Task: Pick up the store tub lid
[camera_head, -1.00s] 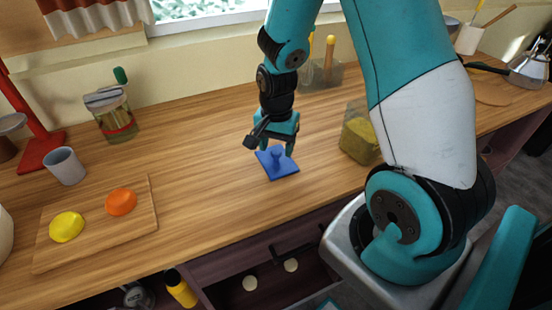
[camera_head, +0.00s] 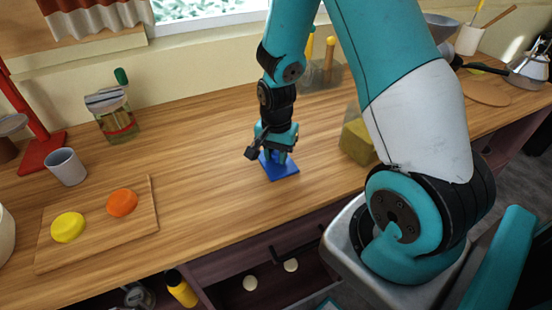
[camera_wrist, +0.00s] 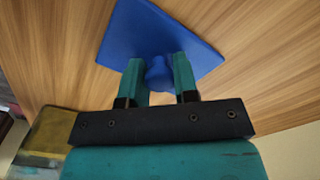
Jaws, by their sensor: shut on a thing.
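The store tub lid (camera_head: 282,170) is a flat blue square with a round knob on top. It lies on the wooden counter, in the middle of the head view. My gripper (camera_head: 277,156) is above it, pointing down, with its fingers around the knob. In the wrist view the lid (camera_wrist: 150,30) spreads beyond the fingers. There my gripper (camera_wrist: 158,75) is shut on the knob, one teal finger on each side. The lid looks flat on the counter; I cannot tell any gap under it.
A see-through tub with yellowish contents (camera_head: 357,140) stands right of the lid, partly behind my arm. A wooden board (camera_head: 140,225) with a yellow (camera_head: 68,227) and an orange piece (camera_head: 122,203) lies at left, near a grey cup (camera_head: 66,167). The counter between is clear.

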